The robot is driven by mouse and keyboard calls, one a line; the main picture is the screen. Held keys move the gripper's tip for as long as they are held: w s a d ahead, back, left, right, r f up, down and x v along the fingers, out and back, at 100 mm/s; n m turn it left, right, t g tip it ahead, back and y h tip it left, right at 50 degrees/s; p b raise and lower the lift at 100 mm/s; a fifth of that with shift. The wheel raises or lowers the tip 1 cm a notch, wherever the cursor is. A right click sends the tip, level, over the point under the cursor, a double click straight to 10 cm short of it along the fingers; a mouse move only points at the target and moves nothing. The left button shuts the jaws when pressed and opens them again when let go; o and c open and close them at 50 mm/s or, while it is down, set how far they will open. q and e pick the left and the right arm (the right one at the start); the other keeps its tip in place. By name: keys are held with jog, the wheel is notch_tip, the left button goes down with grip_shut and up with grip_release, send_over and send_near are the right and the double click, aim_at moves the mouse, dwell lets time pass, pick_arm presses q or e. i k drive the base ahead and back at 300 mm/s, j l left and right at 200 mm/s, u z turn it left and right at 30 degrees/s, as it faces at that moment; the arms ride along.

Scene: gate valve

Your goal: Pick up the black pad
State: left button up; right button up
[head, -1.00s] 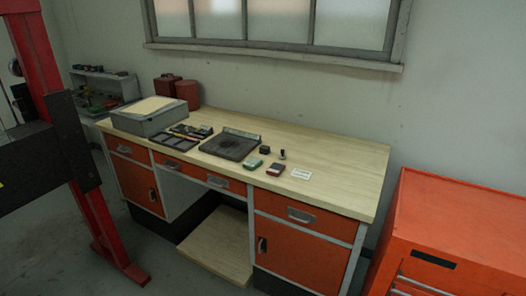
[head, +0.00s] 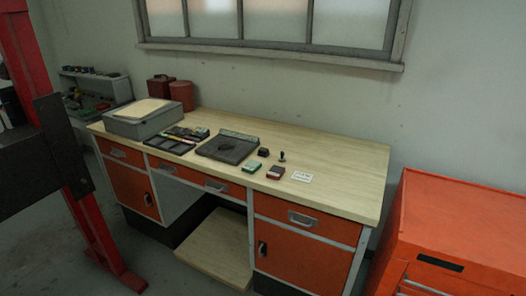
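A small black pad (head: 263,152) lies on the wooden workbench top (head: 335,180), just right of a larger dark square plate (head: 228,148). A green pad (head: 252,167) and a dark red pad (head: 275,173) lie in front of it, nearer the bench's front edge. A small dark upright stamp (head: 282,157) stands close to its right. A white card (head: 302,176) lies beyond the red pad to the right. Neither of my grippers shows in the head view.
A grey box (head: 145,122), a dark compartment tray (head: 172,143) and red containers (head: 181,95) occupy the bench's left part. The bench's right end is clear. An orange cabinet (head: 450,220) stands at right. A red post (head: 80,210) rises at left.

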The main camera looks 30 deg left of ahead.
aim_at(264, 152)
jog(key=i+j+z, duration=0.1)
jog(key=j, duration=0.4)
jog(key=i+j, duration=0.15)
jog(key=j, duration=0.4)
jog(key=i+j+z, duration=0.15)
jog(key=j, duration=0.35)
jog(key=j+z, duration=0.1)
jog(key=j, duration=0.45)
